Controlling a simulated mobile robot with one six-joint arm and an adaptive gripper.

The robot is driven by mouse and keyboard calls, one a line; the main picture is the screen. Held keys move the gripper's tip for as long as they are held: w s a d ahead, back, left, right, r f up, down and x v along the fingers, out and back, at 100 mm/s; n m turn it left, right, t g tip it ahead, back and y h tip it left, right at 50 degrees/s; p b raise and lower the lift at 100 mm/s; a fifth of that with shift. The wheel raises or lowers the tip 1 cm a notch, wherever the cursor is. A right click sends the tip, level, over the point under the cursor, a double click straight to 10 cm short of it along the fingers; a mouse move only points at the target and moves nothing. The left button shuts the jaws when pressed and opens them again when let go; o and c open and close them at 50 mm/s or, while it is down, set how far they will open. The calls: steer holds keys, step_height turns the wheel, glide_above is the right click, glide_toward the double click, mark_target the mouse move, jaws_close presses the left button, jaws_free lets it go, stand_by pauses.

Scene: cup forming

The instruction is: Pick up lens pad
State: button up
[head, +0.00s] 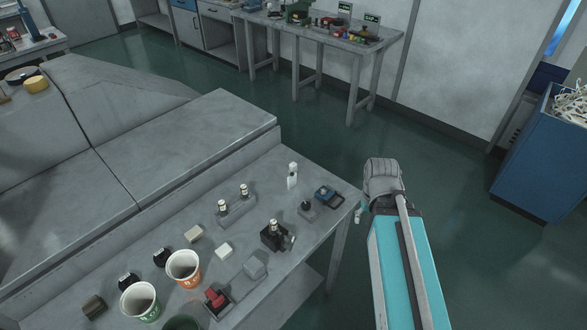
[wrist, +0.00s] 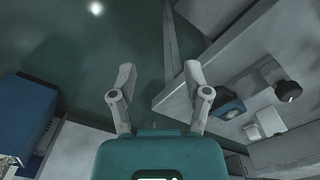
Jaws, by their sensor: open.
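I cannot tell for sure which item is the lens pad. Candidates on the grey bench (head: 312,232) are a cream block (head: 193,234), a whiter block (head: 223,250) and a dark-blue item (head: 325,194) near the right end. The dark-blue item also shows in the wrist view (wrist: 228,104), to the right of my gripper. My gripper (wrist: 160,72) is open and empty, its two fingers spread over the green floor beyond the bench's edge. In the head view my arm is at the right, mostly hiding the gripper, apart from the bench items.
An orange cup (head: 184,268) and a green-banded cup (head: 140,302) stand at the front left. A holder with two white-topped pieces (head: 237,207), a black device (head: 274,236), a white bottle (head: 292,175) and a dark knob (head: 306,207) crowd the bench. A blue bin (head: 535,165) stands right.

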steer(key=shift+o, duration=0.2)
steer(key=shift+w, duration=0.25)
step_height(320, 180, up, 9)
steer(key=n+p, duration=0.9)
steer(key=n, duration=0.1)
glide_above(293, 165)
steer(key=shift+s+f, duration=0.1)
steer(key=shift+f, duration=0.05)
steer(key=shift+f, duration=0.1)
step_height(293, 165, down, 8)
steer(key=b, duration=0.9)
steer(key=shift+f, duration=0.2)
